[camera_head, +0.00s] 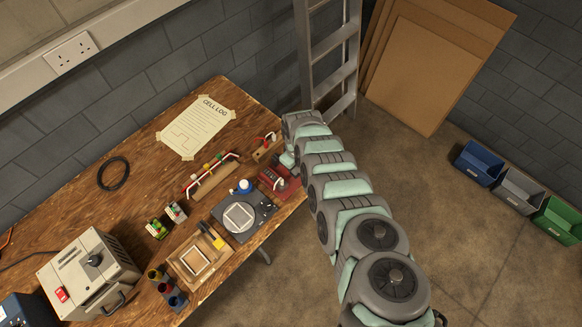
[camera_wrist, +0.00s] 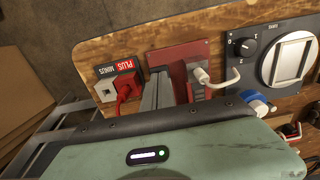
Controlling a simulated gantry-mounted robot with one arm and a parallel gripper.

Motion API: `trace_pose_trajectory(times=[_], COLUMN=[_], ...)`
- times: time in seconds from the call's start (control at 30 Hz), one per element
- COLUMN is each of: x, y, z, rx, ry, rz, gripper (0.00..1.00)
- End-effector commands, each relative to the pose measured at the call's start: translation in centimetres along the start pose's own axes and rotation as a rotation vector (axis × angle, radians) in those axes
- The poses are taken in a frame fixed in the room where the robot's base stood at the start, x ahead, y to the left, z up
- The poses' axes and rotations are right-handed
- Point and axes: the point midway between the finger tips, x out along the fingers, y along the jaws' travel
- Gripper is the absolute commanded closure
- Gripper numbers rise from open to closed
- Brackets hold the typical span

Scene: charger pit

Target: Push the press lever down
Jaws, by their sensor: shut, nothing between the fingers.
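The press is a red unit (camera_head: 277,180) at the right edge of the wooden bench. In the wrist view its red plate (camera_wrist: 188,52) shows, with a white hooked bar (camera_wrist: 217,79) on its right side. This bar looks like the press lever, and its position is hard to judge. My gripper (camera_head: 290,160) is shut and empty, beside the press at its back right. In the wrist view the grey fingers (camera_wrist: 158,86) stand in front of the red plate, left of the white bar. They look apart from the bar. My wrist housing hides the lower part of the press.
A block with red and white plugs (camera_wrist: 118,87) sits close left of my fingers in the wrist view. A black plate with a dial (camera_wrist: 245,47) and a white-framed square lies to the right. A ladder (camera_head: 330,60) stands behind the bench.

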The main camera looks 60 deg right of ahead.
Motion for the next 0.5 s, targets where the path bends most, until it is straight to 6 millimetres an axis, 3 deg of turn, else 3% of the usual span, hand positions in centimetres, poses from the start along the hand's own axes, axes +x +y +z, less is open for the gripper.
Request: trace_pose_trajectory(times=[0.5], x=[1.0], y=[0.0], z=[0.0], rx=[-0.001], ry=[0.0], rz=[0.0], gripper=[1.0])
